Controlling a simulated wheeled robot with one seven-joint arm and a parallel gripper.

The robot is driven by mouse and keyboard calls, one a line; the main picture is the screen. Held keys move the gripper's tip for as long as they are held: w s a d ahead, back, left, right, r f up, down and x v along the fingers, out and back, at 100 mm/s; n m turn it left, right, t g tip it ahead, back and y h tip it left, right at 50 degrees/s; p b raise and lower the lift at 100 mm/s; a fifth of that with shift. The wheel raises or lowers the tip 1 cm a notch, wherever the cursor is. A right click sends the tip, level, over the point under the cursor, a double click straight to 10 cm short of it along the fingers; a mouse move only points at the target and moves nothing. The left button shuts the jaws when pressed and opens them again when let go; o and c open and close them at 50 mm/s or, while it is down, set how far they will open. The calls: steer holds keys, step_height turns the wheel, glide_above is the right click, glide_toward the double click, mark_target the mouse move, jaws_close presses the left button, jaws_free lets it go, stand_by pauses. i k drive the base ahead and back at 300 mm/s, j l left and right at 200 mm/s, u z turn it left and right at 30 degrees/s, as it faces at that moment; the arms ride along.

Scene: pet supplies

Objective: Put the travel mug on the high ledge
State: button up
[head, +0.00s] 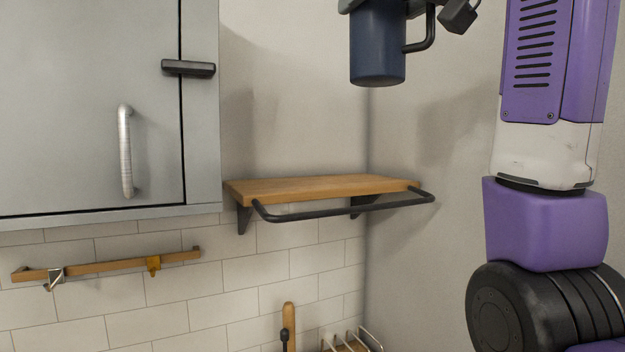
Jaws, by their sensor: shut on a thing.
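The travel mug (377,48) is dark blue with a black handle on its right side. It is upright in the air at the top of the head view, above the ledge in the picture and apart from it. My gripper (436,14) shows only in part at the top edge, by the mug's handle, and is shut on the mug. The exact grip and the mug's top are cut off. The high ledge (320,187) is a wooden wall shelf in the corner, with black brackets and a black rail along its front. Its top is bare.
A grey cabinet (70,100) with a metal handle (126,150) stands left of the ledge. A wooden hook rail (110,265) hangs on the tiles below it. A wooden-handled thing (288,325) and a rack (350,342) show at the bottom edge.

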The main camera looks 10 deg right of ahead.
mark_target(315, 186)
steer(key=i+j, duration=0.25)
steer(key=i, duration=0.2)
steer(key=i+j, duration=0.25)
steer(key=i, duration=0.2)
